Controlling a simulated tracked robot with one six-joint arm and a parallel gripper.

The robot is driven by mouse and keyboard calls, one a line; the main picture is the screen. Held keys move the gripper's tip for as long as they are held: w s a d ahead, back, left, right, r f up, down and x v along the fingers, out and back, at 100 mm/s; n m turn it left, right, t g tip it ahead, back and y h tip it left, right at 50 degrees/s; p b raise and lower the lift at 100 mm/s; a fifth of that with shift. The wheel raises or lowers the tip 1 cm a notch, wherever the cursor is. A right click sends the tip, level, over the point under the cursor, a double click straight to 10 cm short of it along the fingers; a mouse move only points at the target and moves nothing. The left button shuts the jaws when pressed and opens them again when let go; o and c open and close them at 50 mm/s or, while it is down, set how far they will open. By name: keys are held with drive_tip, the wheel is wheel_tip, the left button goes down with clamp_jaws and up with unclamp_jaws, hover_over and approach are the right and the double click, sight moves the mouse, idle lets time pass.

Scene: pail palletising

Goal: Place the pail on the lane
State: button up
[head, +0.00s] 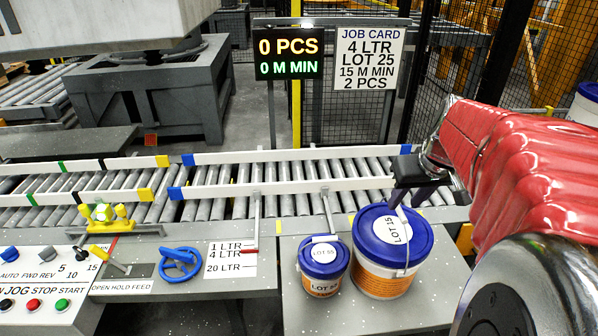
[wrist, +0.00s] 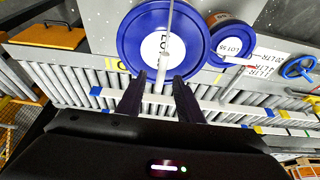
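A large pail (head: 381,278) with a blue lid, white LOT 15 label and orange band stands on the grey bench. A smaller blue-lidded pail (head: 323,285), its label seeming to read LOT 55, stands just left of it. My gripper (head: 412,193) is over the far edge of the large pail's lid. In the wrist view its two fingers (wrist: 160,98) are apart, with the large pail's pale handle (wrist: 163,70) between them and gaps either side. The roller lane (head: 213,210) runs behind the pails, bare of pails, with white guide rails (head: 290,187).
The job card (head: 367,58) reads 4 LTR, LOT 25, 15 M MIN, 2 PCS. The display (head: 289,54) reads 0 PCS, 0 M MIN. A blue handwheel (head: 180,262) and control panel (head: 45,285) are at left. Mesh fencing (head: 490,60) stands behind the lane.

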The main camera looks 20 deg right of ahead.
sight(399, 207)
drive_tip(key=shift+x, duration=2.65)
drive_tip(key=shift+c, duration=0.2)
clamp_jaws()
drive_tip(key=shift+r, duration=0.15)
